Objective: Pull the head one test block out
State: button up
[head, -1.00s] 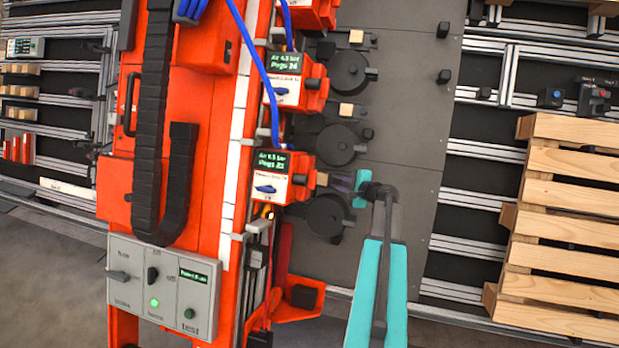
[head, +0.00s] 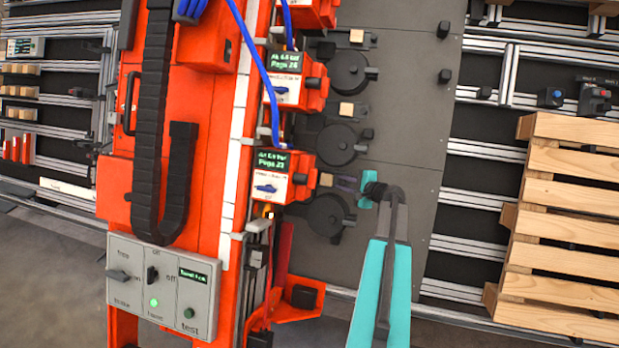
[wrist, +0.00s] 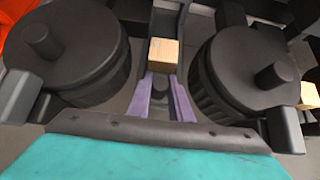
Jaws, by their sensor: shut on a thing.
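A small light wooden block (head: 326,180) sits beside the lowest orange head unit (head: 268,176), just right of its side. My gripper (head: 343,183), with purple fingers on a teal and dark wrist, reaches in from the right and is shut on this block. In the wrist view, the block (wrist: 164,54) is at the tips of the two purple fingers (wrist: 162,78), between two round black drums. A dark peg shows between the fingers. The block's far side and its seat are hidden.
Black round drums (head: 330,216) stand close on both sides of my fingers. Two more wooden blocks (head: 346,109) (head: 356,36) sit by the heads above. A control panel (head: 163,287) is at lower left. A wooden pallet (head: 565,230) stands right. The grey plate (head: 410,130) right of the drums is mostly bare.

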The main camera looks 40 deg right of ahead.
jog(key=shift+s+d+f+b, duration=0.1)
jog(key=shift+s+d+b, duration=0.15)
jog(key=shift+s+d, duration=0.6)
jog(key=shift+s+d+b, duration=0.2)
jog(key=shift+s+d, duration=0.4)
jog(key=shift+s, duration=0.3)
jog(key=shift+s+d, duration=0.1)
jog(key=shift+s, duration=0.1)
jog(key=o, duration=0.7)
jog(key=shift+f, duration=0.1)
jog(key=shift+s, duration=0.1)
jog(key=shift+a+v, duration=0.1)
jog(key=shift+v, duration=2.05)
jog(key=shift+a+v, duration=0.15)
jog(key=shift+v, duration=2)
